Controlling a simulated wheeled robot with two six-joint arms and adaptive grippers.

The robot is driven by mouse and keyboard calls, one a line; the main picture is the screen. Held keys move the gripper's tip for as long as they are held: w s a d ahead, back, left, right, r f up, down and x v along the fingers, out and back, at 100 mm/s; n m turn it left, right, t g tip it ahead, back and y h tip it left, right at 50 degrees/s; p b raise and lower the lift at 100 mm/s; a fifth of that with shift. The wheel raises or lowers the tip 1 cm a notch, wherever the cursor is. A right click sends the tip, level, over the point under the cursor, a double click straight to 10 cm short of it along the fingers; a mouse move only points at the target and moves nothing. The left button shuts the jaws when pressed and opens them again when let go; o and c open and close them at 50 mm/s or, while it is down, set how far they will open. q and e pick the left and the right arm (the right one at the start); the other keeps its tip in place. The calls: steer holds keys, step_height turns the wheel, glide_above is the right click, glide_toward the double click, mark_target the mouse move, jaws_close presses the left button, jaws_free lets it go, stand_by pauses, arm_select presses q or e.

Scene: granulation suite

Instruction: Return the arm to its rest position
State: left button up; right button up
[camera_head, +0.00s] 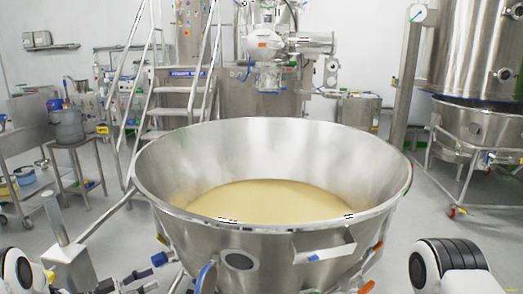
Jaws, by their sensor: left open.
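My left arm (18,270) comes in at the bottom left corner, white and black. My left gripper (138,281) shows only in part at the bottom edge, as small dark parts left of the large steel bowl (240,240). It is open, and I see nothing held in it. My right arm (450,268) shows as a white and black link at the bottom right; its gripper is out of view. The bowl stands directly in front of me, with pale yellow powder (270,200) inside.
A cart with a grey container (68,127) stands at the left, and a large steel vessel (475,50) at the right. Floor is clear right of the bowl.

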arm_select(q)
steer(key=s+d+f+n+t+y+p, duration=0.1)
steer(key=s+d+f+n+y+p, duration=0.1)
steer(key=d+f+n+y, duration=0.5)
steer(key=s+d+f+n+g+y+p, duration=0.1)
steer(key=s+d+f+g+y, duration=0.15)
steer(key=s, duration=0.35)
steer(key=s+d+f+n+g+y+p, duration=0.1)
steer(key=s+d+f+g, duration=0.15)
steer(key=s, duration=0.45)
steer(key=s+a+n+g+y+p, duration=0.1)
steer(key=s+g+y, duration=0.3)
steer(key=s, duration=2)
steer(key=n+g, duration=0.1)
steer(key=g, duration=0.2)
steer(key=shift+s+a+r+p, duration=0.15)
steer(key=shift+s+a+p, duration=0.05)
steer(key=shift+a+p, duration=0.1)
steer(key=shift+w, duration=0.1)
